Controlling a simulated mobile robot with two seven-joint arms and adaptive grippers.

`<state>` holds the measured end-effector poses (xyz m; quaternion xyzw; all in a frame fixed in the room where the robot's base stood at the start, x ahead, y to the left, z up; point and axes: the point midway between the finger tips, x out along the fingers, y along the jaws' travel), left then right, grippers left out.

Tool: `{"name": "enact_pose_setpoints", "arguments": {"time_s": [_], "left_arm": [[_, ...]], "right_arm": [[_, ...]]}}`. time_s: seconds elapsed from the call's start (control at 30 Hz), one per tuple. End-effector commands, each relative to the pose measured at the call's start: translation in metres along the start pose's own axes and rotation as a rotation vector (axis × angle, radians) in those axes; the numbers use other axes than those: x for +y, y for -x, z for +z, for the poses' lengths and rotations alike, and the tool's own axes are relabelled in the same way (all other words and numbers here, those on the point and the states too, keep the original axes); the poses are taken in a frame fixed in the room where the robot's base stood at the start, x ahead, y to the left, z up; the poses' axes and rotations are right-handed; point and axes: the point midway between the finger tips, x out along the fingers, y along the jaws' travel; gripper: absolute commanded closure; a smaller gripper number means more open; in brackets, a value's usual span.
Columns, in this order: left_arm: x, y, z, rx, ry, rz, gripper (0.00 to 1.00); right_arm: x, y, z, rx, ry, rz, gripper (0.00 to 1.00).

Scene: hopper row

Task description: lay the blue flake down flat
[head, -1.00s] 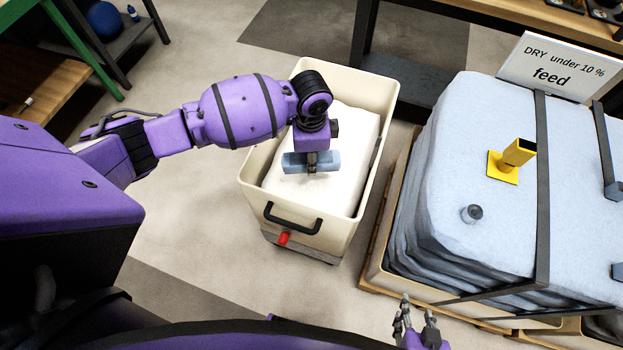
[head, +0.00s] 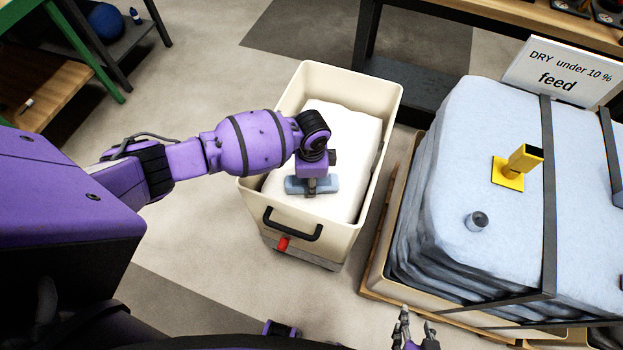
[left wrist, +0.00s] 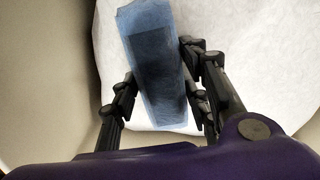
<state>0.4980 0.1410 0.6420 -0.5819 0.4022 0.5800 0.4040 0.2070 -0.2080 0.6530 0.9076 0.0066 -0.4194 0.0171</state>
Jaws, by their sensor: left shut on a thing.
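The blue flake (head: 326,186) is a small pale blue slab over the white load in the cream bin. My left gripper (head: 312,188) points down and is shut on its middle. In the left wrist view the flake (left wrist: 152,50) lies lengthwise between the fingers of my left gripper (left wrist: 158,98), with the white surface behind it. I cannot tell whether the flake touches that surface. My right gripper (head: 415,328) shows at the bottom edge, empty, with its fingers apart.
The cream bin (head: 392,95) has raised walls around the white load (head: 340,125), and a black handle and a red plug at its near end.

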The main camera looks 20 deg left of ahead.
Motion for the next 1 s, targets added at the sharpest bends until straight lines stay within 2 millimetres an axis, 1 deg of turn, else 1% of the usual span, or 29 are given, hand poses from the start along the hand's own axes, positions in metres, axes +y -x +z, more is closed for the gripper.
{"name": "enact_pose_setpoints", "arguments": {"time_s": [0.13, 0.17, 0.2, 0.3, 0.57, 0.67, 0.77, 0.87, 1.0], "left_arm": [[0.001, -0.004, 0.000, 0.000, 0.001, 0.001, 0.84], [0.001, -0.004, 0.000, 0.000, 0.000, 0.001, 0.55], [0.000, -0.004, 0.000, 0.000, 0.000, 0.001, 0.50], [0.000, -0.004, 0.000, 0.000, 0.000, 0.001, 0.39], [0.000, -0.003, 0.000, 0.000, 0.000, 0.001, 0.39], [0.000, 0.001, 0.000, 0.000, 0.000, -0.001, 0.39], [-0.001, 0.013, 0.000, 0.001, 0.000, -0.002, 0.39], [-0.001, 0.033, -0.001, 0.003, -0.001, -0.004, 0.39], [-0.002, 0.065, -0.001, 0.003, -0.001, -0.005, 0.39]], "right_arm": [[0.000, 0.000, 0.004, -0.005, 0.000, 0.001, 0.60], [0.000, 0.000, 0.004, -0.006, 0.000, 0.001, 0.60], [0.000, 0.001, 0.004, -0.006, 0.000, 0.001, 0.60], [0.001, 0.002, 0.005, -0.009, -0.001, 0.002, 0.60], [0.001, 0.003, 0.008, -0.013, -0.002, 0.003, 0.60], [0.001, 0.004, 0.005, -0.009, -0.002, 0.003, 0.60], [0.001, 0.005, 0.001, -0.003, -0.003, 0.003, 0.60], [0.002, 0.006, -0.005, 0.006, -0.004, 0.003, 0.60], [0.002, 0.007, -0.014, 0.020, -0.006, 0.003, 0.60]]}}
